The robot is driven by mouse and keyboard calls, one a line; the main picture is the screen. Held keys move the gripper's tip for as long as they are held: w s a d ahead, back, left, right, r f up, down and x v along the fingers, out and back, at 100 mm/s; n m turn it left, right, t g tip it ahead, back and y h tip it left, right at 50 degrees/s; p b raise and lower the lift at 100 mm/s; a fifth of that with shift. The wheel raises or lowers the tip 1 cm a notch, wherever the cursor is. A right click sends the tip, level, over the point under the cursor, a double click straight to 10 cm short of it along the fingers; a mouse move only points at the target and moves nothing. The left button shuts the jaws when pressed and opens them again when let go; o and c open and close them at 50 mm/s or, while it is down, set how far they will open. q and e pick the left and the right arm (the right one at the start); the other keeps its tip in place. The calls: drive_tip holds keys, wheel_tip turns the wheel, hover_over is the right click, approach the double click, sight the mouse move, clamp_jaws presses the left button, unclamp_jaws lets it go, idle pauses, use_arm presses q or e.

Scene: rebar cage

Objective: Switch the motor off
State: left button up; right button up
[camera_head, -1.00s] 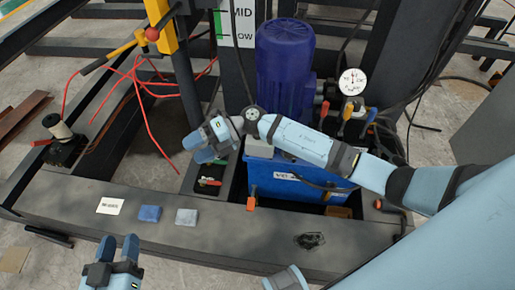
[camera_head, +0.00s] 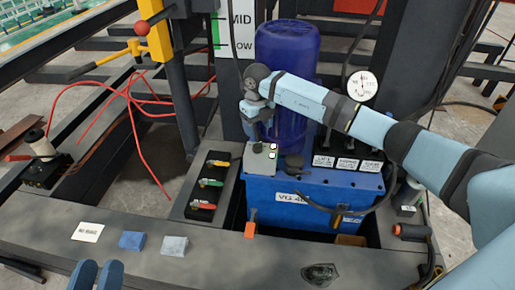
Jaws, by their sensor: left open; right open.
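The motor (camera_head: 287,45) is a dark blue ribbed cylinder standing on a blue power unit (camera_head: 285,205) labelled VG 46. A small grey control box (camera_head: 260,160) with small lit spots sits on the unit's front left corner. My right gripper (camera_head: 256,137) points down just above this box, in front of the motor's left side. It is open, but its fingers are seen nearly edge-on, and I cannot tell whether they touch the box. My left gripper (camera_head: 97,276) is open and empty at the bottom left, mostly cut off by the frame.
A black tray (camera_head: 207,187) with yellow, green and red levers lies left of the unit. A pressure gauge (camera_head: 362,86) stands behind my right arm. The dark front beam (camera_head: 215,255) carries a white label and two small cloths. Red cables (camera_head: 135,120) lie at left.

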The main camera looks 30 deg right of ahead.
sight(257, 144)
use_arm(q)
drive_tip(key=shift+g, duration=0.9)
wheel_tip(257, 144, down, 4)
drive_tip(key=shift+w+d+b, duration=0.1)
drive_tip(key=shift+d+b, duration=0.05)
drive_tip(key=shift+b, duration=0.95)
use_arm(e)
wheel_tip(257, 144, down, 8)
drive_tip(key=shift+f, duration=0.1)
drive_tip(key=shift+c, duration=0.2)
drive_tip(key=c, duration=0.9)
